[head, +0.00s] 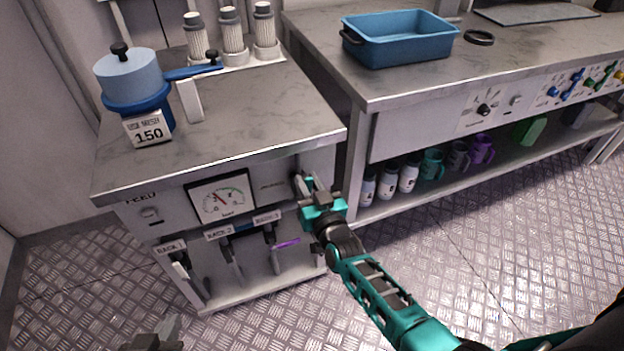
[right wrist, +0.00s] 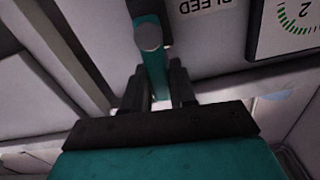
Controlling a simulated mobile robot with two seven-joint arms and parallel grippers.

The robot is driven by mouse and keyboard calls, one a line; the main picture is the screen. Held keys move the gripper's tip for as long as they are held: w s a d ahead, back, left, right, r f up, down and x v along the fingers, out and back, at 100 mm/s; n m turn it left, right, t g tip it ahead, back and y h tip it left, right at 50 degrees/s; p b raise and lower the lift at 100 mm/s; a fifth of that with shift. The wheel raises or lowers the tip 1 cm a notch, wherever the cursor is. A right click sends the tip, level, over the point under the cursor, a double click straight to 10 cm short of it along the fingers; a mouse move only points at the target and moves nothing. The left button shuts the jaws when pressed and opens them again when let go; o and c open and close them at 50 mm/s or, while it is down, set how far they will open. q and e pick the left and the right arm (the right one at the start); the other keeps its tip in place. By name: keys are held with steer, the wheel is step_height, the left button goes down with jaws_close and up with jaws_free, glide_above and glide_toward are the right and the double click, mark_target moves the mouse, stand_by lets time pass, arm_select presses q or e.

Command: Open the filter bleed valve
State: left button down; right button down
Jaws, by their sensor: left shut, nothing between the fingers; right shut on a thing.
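The bleed valve's teal lever (right wrist: 154,66) hangs from the panel by a rounded pivot, beside the BLEED label (right wrist: 205,4) in the right wrist view. My right gripper (right wrist: 160,92) is shut on this lever, with one dark finger on each side. In the head view my right gripper (head: 308,186) is at the right end of the filter cabinet's front panel and hides most of the valve. My left gripper (head: 160,334) is shut and empty, low at the bottom edge of the head view, apart from the cabinet.
The pressure gauge (head: 221,199) is on the panel left of the valve. A blue filter housing (head: 133,80) and white cartridges (head: 232,32) stand on the cabinet top. A bench with a blue tub (head: 398,40) stands to the right.

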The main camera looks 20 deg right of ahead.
arm_select(q)
steer(key=shift+a+r, duration=0.1)
steer(key=shift+a, duration=0.1)
arm_select(e)
steer(key=shift+a+n, duration=0.2)
steer(key=shift+n, duration=0.3)
arm_select(q)
steer(key=shift+s+a+f, duration=0.15)
steer(key=shift+s+f, duration=0.05)
steer(key=shift+s, duration=0.1)
arm_select(e)
steer(key=c, duration=1)
jaws_free()
arm_select(q)
steer(key=shift+w+r, duration=0.1)
steer(key=shift+w, duration=0.05)
